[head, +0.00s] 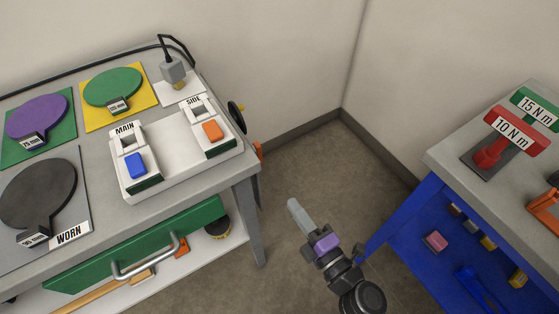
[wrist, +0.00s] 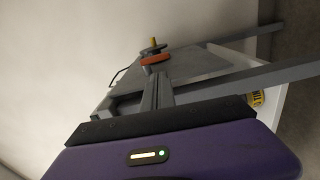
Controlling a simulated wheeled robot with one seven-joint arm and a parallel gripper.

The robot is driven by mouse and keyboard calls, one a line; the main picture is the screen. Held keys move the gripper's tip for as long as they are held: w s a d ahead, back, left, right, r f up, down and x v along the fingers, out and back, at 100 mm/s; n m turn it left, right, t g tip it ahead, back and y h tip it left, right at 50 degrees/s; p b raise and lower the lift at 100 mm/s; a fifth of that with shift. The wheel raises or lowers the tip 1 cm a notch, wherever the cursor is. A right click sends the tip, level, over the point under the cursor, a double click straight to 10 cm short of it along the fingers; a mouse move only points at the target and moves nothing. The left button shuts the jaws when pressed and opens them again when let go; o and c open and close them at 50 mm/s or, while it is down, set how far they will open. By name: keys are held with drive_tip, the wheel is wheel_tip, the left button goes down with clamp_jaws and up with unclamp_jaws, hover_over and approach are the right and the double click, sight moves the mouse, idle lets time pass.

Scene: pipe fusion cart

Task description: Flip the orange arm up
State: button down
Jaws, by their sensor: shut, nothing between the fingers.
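An orange piece (head: 258,150), mostly hidden behind the cart's right edge, shows below a black handwheel in the head view. I take it for the orange arm. In the wrist view an orange rounded part (wrist: 157,59) lies beyond my fingers, beside a dark disc with a yellow knob (wrist: 154,42). My gripper (head: 295,205) is in front of the floor, right of the cart, pointing up and left in the picture. Its fingers are shut and empty. In the wrist view its fingertips (wrist: 158,78) appear just below the orange part; I cannot tell whether they touch.
The grey cart (head: 235,172) carries a white box (head: 178,150) with MAIN and SIDE switches, and round pads. A green drawer (head: 140,245) is below. A blue-framed table (head: 440,165) stands at right. Bare floor (head: 310,165) lies between them, walls behind.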

drive_tip(key=shift+n, duration=0.4)
drive_tip(key=b+x, duration=0.1)
drive_tip(key=x, duration=1.3)
drive_tip(key=shift+s+a, duration=0.15)
drive_tip(key=shift+f+b, duration=0.3)
drive_tip(key=shift+b, duration=1.05)
drive_tip(key=shift+r+t+y+b, duration=0.1)
drive_tip(key=shift+t+y+b, duration=0.25)
drive_tip(key=shift+b, duration=0.5)
drive_tip(key=shift+a+b, duration=0.1)
drive_tip(key=shift+b, duration=0.2)
